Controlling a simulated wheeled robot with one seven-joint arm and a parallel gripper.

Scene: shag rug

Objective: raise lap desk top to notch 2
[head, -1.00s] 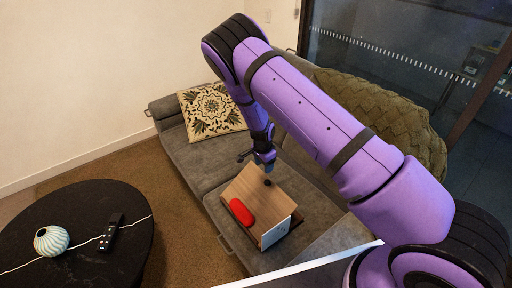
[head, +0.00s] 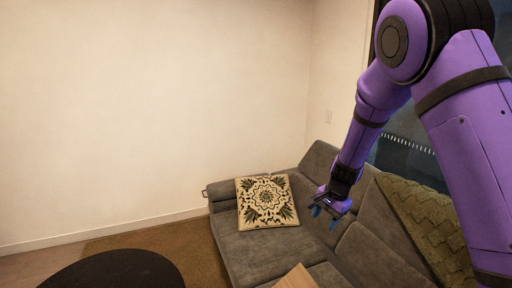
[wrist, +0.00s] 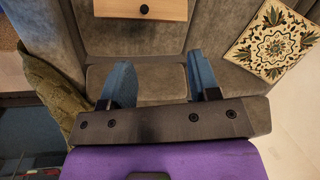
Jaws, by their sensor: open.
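The lap desk's wooden top (head: 297,279) shows only as a small corner at the bottom edge of the head view. In the wrist view, part of the wooden panel (wrist: 115,8) with a black knob (wrist: 144,9) shows at the top edge, beyond my fingertips. The rest of the desk, including its notches, is out of frame, so its present angle cannot be told. My gripper (head: 325,215) is open and empty, above the sofa and apart from the desk. Its two blue fingers also show wide apart in the wrist view (wrist: 160,72).
The grey sofa (head: 250,250) lies under my gripper. A patterned cushion (head: 267,201) rests at its far end, and a knitted olive throw (head: 430,225) covers the backrest at right. A round black table (head: 115,272) stands at lower left. Space above the seat looks clear.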

